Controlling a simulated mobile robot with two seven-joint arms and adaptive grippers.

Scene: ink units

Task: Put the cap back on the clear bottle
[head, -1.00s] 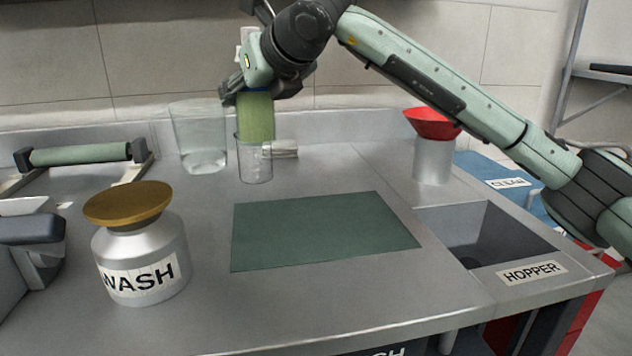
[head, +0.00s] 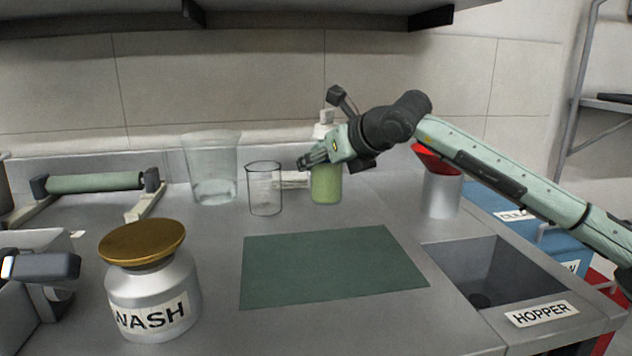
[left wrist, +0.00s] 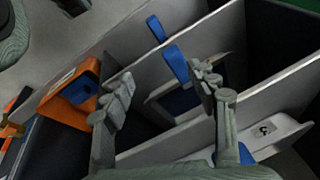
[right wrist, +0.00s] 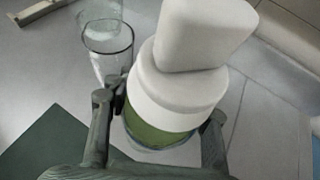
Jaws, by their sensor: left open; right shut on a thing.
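A see-through bottle with green contents (head: 326,186) stands upright on or just above the back counter, with a white top (head: 323,128) on it. My right gripper (head: 312,160) is shut around its upper part. In the right wrist view the white top (right wrist: 190,60) sits above the green body (right wrist: 155,136), between the fingers (right wrist: 160,112). The bottle's base is hidden there. I see no loose cap. My left gripper (left wrist: 165,92) is open and empty, over grey panels with blue and orange parts.
A clear beaker (head: 265,190) stands just left of the bottle, with a larger clear vessel (head: 212,170) beyond. A green mat (head: 330,267), a WASH pot (head: 155,300), a red funnel (head: 438,158) and a HOPPER basin (head: 490,270) surround it. The mat is bare.

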